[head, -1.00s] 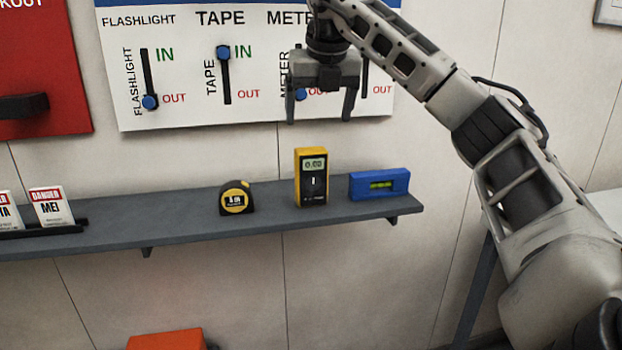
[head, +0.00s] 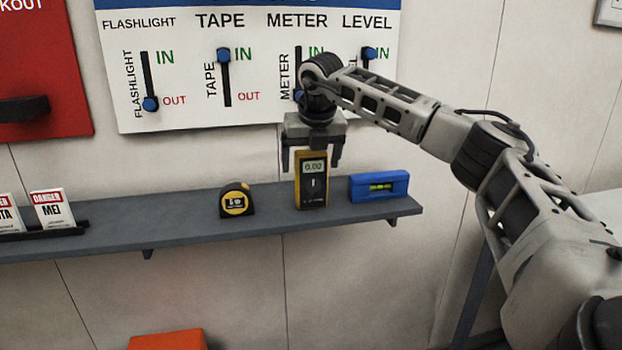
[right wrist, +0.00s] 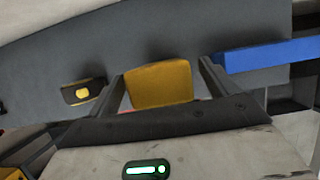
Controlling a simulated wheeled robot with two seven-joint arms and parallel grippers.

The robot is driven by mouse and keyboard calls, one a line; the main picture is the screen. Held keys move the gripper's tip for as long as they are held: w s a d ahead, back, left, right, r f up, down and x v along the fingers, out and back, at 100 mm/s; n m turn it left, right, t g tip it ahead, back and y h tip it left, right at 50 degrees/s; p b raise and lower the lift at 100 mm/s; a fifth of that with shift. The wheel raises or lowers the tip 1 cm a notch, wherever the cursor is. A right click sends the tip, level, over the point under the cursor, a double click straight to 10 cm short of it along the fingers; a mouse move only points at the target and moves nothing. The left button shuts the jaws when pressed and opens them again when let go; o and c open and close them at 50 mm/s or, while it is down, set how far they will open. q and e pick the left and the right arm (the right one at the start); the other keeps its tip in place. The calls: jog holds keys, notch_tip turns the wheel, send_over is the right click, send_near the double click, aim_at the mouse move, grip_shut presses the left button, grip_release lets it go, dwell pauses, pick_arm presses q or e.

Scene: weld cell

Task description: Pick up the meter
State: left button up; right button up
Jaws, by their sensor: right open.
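The meter (head: 312,182) is a yellow box with a black face and a small display reading 0.00. It stands upright on the grey shelf. My right gripper (head: 311,166) is open and points down over the meter's top, with its fingers at the left and right of it. In the right wrist view the meter's yellow top (right wrist: 159,84) lies between the two open fingers (right wrist: 162,88). Whether a finger touches it I cannot tell. My left gripper is not in view.
On the shelf (head: 170,224), a tape measure (head: 236,201) stands left of the meter and a blue level (head: 379,186) lies close on its right. Danger tags (head: 52,208) stand at the far left. A board with sliders (head: 180,75) is on the wall behind.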

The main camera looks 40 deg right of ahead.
jog(key=c, duration=1.3)
jog(key=shift+o, duration=0.2)
jog(key=shift+r, duration=0.1)
